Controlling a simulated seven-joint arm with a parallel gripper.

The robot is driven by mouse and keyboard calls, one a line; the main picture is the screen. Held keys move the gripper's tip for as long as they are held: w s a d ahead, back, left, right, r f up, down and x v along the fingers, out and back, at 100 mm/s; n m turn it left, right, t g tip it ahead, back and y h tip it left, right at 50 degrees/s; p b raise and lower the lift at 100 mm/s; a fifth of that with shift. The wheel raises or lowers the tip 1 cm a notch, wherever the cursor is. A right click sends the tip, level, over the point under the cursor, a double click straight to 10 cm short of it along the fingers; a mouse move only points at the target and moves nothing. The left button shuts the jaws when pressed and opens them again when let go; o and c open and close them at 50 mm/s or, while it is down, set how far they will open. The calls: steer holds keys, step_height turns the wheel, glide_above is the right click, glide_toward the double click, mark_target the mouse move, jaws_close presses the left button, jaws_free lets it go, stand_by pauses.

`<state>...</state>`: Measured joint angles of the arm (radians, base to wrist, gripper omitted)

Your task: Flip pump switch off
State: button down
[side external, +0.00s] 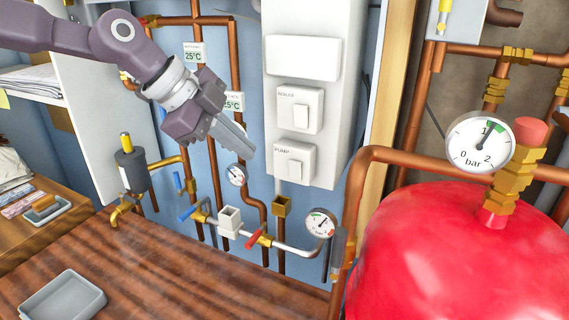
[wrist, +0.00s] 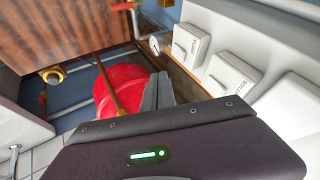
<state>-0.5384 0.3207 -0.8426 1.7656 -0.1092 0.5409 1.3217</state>
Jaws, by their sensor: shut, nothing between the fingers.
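The pump switch (side external: 295,163) is a white box with a rocker, labelled PUMP, low on the white wall panel (side external: 315,165). Whether its rocker is up or down is hard to tell. It also shows in the wrist view (wrist: 189,43), beyond my fingertips and to their upper right. My gripper (side external: 248,151) is shut and empty, its fingers pointing down and right. In the side view its tips appear just left of the pump switch, with a gap. In the wrist view the grey fingers (wrist: 158,82) stand in front of the red tank.
The similar boiler switch (side external: 300,110) sits directly above the pump switch, under a blank white cover (side external: 303,58). Copper pipes, gauges and a red-handled valve (side external: 256,238) lie below. The red tank (side external: 455,260) is at right. A grey tray (side external: 62,298) is on the wooden top.

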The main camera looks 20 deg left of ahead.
mark_target(297, 166)
steer(key=w+d+f, duration=0.4)
steer(key=w+f, duration=0.3)
steer(key=w, duration=0.1)
steer(key=shift+w+f, duration=0.15)
steer(key=shift+w, duration=0.25)
steer(key=shift+w, duration=0.3)
steer(key=shift+r, duration=0.9)
